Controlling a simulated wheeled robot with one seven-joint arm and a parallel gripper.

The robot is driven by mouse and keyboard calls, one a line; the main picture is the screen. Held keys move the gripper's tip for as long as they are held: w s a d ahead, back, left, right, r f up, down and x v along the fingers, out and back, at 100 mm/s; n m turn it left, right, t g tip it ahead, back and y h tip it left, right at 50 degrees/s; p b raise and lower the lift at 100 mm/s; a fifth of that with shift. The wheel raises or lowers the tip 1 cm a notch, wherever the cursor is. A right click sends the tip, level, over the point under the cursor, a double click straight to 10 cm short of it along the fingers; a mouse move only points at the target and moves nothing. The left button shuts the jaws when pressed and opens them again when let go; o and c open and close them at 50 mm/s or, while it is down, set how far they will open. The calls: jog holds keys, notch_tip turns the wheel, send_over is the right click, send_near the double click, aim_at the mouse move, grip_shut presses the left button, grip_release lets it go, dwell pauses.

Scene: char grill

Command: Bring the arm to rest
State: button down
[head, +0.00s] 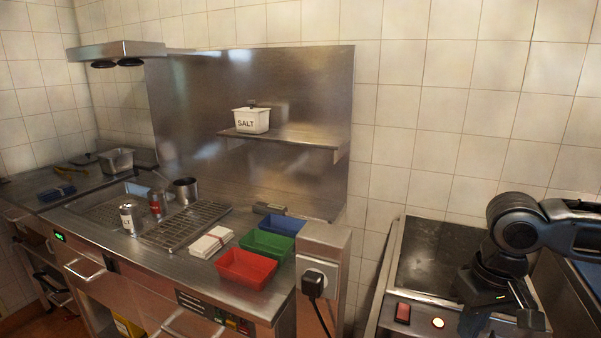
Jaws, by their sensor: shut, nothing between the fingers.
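My arm comes in from the right edge, and its dark, rounded joint stands over the right-hand counter. My gripper (501,302) hangs below it at the lower right, over the front of the dark hot plate (432,258). It is shut and empty, though its fingertips are hard to make out against the dark housing. It is well to the right of the grill counter and touches nothing that I can see.
On the left counter are red (246,268), green (267,245) and blue (283,227) trays, white napkins (210,242), cans (130,218) and a grill grate (187,225). A salt tub (251,120) stands on the shelf (285,138). A socket post (322,275) separates the counters.

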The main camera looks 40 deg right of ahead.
jog(key=w+a+r+n+t+y, duration=0.2)
jog(key=w+a+r+t+y, duration=0.15)
jog(key=w+a, duration=0.6)
jog(key=w+a+r+n+t+y, duration=0.2)
jog(key=w+a+r+t, duration=0.25)
jog(key=w+a, duration=0.5)
jog(key=w+a+r+m+t+y, duration=0.3)
jog(key=a+r+t, duration=0.5)
jog(key=a+r, duration=0.75)
jog(key=s+d+f+m+t+h+b, duration=0.15)
jog(key=s+f+m+h, duration=0.25)
jog(key=s+f+h, duration=1)
jog(key=s+d+f+n+g+y, duration=0.1)
jog(key=s+d+f+n, duration=0.1)
jog(key=s, duration=0.6)
jog(key=s+d+f+n+g+y, duration=0.1)
jog(key=s+d+f+n+y, duration=0.1)
jog(key=s, duration=0.6)
jog(key=s+d+f+n+g+y, duration=0.1)
jog(key=s+f+n, duration=0.3)
jog(key=s, duration=0.4)
jog(key=shift+s+d+f+n+y, duration=0.35)
jog(key=shift+d+f+y, duration=0.3)
jog(key=shift+d+f, duration=0.25)
